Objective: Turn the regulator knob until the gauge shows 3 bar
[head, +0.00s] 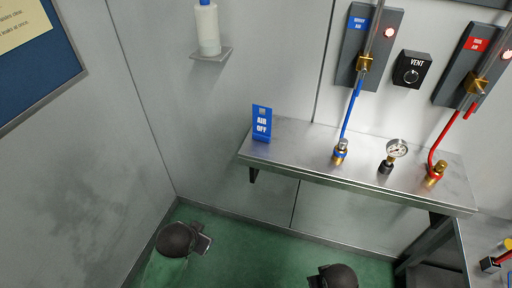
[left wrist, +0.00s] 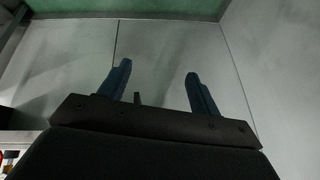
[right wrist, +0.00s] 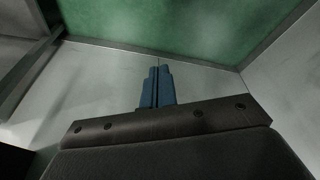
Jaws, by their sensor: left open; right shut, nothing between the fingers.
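A small round white-faced gauge (head: 397,148) stands on the steel shelf (head: 290,133). Its needle is too small to read. A black knob-like part (head: 386,167) sits just below and left of the gauge; I cannot tell for sure that it is the regulator knob. My left gripper (left wrist: 158,70) is open and empty, with its two blue fingers well apart. My right gripper (right wrist: 159,70) is shut with its blue fingers together and nothing between them. In the head view both hands are low at the bottom edge, apart from the shelf and gauge.
A blue "AIR OFF" sign (head: 262,123) stands at the shelf's left end. Brass fittings with a blue hose (head: 350,112) and a red hose (head: 442,138) flank the gauge. A black VENT box (head: 412,69) is on the wall. A bottle (head: 207,29) stands on a small wall bracket.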

